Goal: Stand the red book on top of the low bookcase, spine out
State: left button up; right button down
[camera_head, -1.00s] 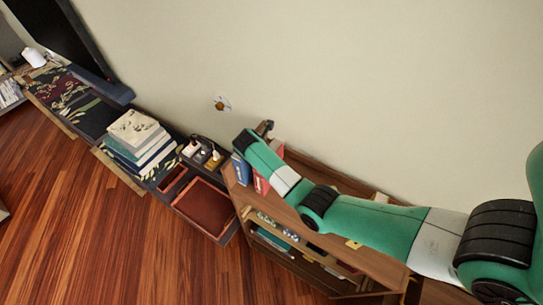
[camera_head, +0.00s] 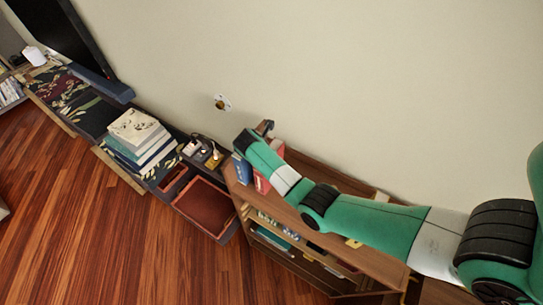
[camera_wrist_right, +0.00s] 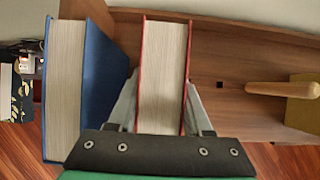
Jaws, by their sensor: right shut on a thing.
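The red book (camera_wrist_right: 163,70) is between the two fingers of my right gripper (camera_wrist_right: 162,105) in the right wrist view, its page edges facing the camera and its covers at the sides. In the head view the red book (camera_head: 262,184) shows partly from under my right arm, at the left end of the low bookcase (camera_head: 330,185). It looks upright; whether its bottom touches the bookcase top is hidden. Its spine's direction is not clear. My right gripper is mostly hidden by the arm in the head view. My left gripper is not in view.
A blue book (camera_wrist_right: 92,85) stands left of the red book, with a narrow gap. A wooden handle with a yellowish block (camera_wrist_right: 300,100) lies to the right on the bookcase top. A reddish tray (camera_head: 207,205) and a book stack (camera_head: 138,137) are farther left in the head view.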

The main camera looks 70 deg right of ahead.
jog(key=shift+c, duration=1.2)
grip_release()
jog(key=p+v, duration=0.1)
jog(key=v, duration=1)
jog(key=shift+d+r, duration=0.1)
jog(key=shift+a+r, duration=0.2)
jog(key=shift+r, duration=0.05)
jog(key=shift+w+a, duration=0.1)
